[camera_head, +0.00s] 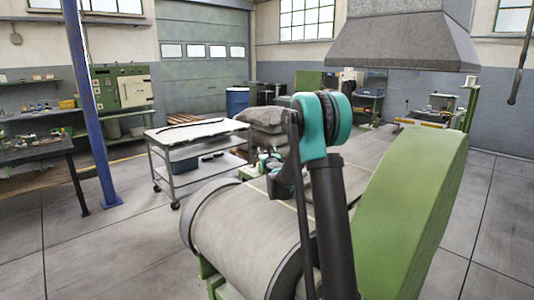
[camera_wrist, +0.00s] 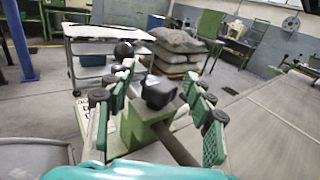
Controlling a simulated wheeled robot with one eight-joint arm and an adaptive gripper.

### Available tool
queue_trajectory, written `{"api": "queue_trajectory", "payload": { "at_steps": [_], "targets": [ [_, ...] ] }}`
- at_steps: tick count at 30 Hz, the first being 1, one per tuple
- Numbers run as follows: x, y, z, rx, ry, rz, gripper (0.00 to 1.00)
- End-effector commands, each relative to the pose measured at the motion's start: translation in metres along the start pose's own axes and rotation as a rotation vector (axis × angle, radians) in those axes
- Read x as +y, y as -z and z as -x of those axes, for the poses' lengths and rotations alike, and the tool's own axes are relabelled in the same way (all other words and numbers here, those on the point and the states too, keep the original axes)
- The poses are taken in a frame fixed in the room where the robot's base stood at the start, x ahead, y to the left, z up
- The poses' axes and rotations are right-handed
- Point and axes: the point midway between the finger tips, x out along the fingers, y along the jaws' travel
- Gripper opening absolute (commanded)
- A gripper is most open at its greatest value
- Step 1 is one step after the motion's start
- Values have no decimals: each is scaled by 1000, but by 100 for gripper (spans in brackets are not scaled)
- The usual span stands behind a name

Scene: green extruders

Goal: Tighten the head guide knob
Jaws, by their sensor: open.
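A black knob (camera_wrist: 158,93) sits between the fingers on top of a green block (camera_wrist: 144,120). The fingers appear apart from this knob. A second dark round knob (camera_wrist: 123,50) shows farther off, near the left fingertip. I cannot tell which of them is the head guide knob.
The extruder's grey belt (camera_head: 245,230) and large green side cover (camera_head: 420,200) lie around my arm. A white-topped cart (camera_head: 195,132) stands beyond, left of stacked grey sacks (camera_head: 260,122). A blue post (camera_head: 90,100) stands at left. Floor between post and belt is free.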

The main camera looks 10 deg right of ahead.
Motion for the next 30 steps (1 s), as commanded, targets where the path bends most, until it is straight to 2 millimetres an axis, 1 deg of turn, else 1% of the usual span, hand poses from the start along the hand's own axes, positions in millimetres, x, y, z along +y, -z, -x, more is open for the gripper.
{"api": "queue_trajectory", "payload": {
  "at_steps": [8,9,21,30],
  "targets": [
    [0,0,-2,0,0,0,53],
    [0,0,-2,0,0,0,52],
    [0,0,-2,0,0,0,3],
    [2,0,-2,0,34,0,2]
  ]
}}
